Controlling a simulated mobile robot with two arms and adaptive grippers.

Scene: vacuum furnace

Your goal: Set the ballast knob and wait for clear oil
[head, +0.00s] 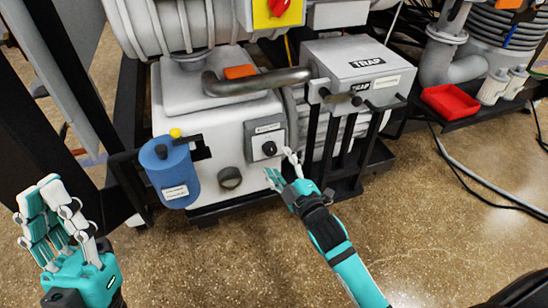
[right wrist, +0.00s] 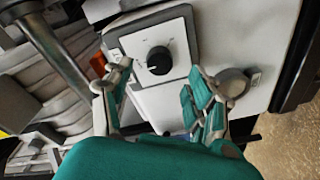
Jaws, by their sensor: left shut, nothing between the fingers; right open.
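The black ballast knob (head: 269,148) sits on a grey plate on the front of the white pump housing (head: 225,140). In the right wrist view the knob (right wrist: 159,60) shows between and just beyond my fingertips. My right gripper (head: 281,167) is open just in front of the knob, and its fingers (right wrist: 160,88) appear apart from it. A round oil sight glass (head: 229,178) is low on the housing, left of the knob; the oil's clarity cannot be made out. My left gripper (head: 48,212) is shut and empty at the far left, away from the pump.
A grey TRAP box (head: 358,68) and black frame posts (head: 340,150) are close right of the knob. A red bin (head: 450,102) lies further right. Cables run over the floor; the front floor is clear.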

